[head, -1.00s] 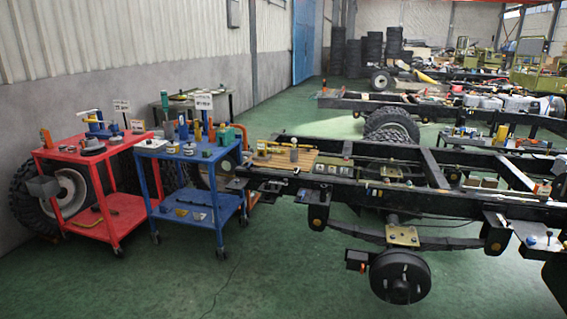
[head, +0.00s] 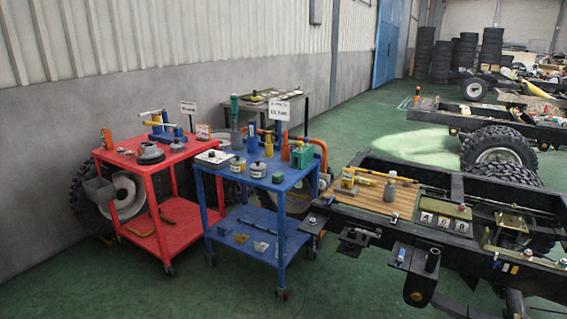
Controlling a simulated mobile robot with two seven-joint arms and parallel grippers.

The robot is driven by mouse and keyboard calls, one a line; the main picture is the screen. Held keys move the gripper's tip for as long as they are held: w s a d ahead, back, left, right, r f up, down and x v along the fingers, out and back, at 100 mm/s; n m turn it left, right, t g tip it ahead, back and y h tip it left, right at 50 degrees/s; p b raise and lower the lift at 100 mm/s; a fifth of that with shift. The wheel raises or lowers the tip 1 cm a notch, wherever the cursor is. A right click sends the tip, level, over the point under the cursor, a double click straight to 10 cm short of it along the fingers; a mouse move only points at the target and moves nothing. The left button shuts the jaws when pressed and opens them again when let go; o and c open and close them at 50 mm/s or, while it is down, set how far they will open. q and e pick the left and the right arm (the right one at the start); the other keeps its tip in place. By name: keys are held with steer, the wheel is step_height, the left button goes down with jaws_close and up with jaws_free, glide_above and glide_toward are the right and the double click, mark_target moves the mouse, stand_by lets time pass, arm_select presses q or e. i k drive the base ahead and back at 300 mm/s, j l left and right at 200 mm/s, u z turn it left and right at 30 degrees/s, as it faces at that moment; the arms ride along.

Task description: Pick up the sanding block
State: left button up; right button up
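I cannot pick out the sanding block for certain among the small items in the head view. A slatted wooden board (head: 380,199) on the chassis bears a yellow tool (head: 348,178) and a grey bottle (head: 389,189). Neither of my grippers is in view.
A red cart (head: 150,168) with a blue vise-like tool stands left of the blue cart, near the wall. The black chassis frame (head: 452,183) fills the right side. Green floor (head: 190,296) is open in front of the carts. Tires (head: 490,46) are stacked at the back.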

mark_target(278, 177)
steer(key=i, duration=0.8)
steer(key=i+j+z, duration=0.15)
steer(key=i, duration=0.7)
